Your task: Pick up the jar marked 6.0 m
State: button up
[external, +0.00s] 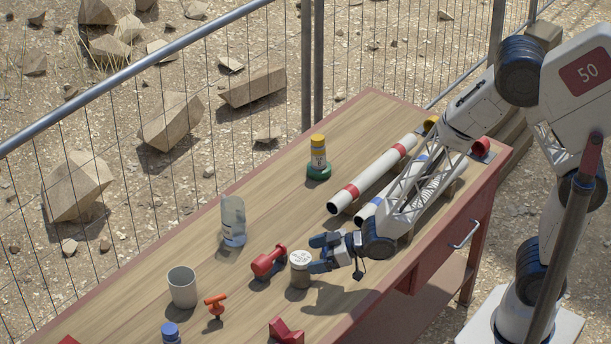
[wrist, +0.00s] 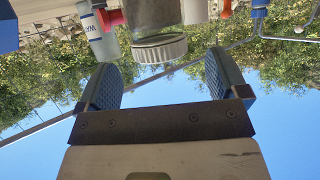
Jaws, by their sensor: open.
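A small jar (external: 300,270) with a whitish lid stands upright on the wooden table. Dark writing shows on the lid, too small to read for certain. My gripper (external: 318,254) is open and empty at the jar's right side, close to it, fingers pointing left. In the wrist view, which looks inverted, the jar (wrist: 158,46) hangs with its ribbed lid downward, just beyond and between the two blue fingers of my gripper (wrist: 160,65). Whether a finger touches it, I cannot tell.
A red dumbbell-like object (external: 268,261) lies just left of the jar, and a clear bottle (external: 233,221) stands behind it. A grey cup (external: 183,287), an orange valve (external: 215,304) and a yellow-topped bottle (external: 318,152) stand around. White tubes (external: 372,174) lie under my arm.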

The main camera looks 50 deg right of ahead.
aim_at(304, 257)
jog(key=shift+x, duration=2.25)
jog(key=c, duration=1.5)
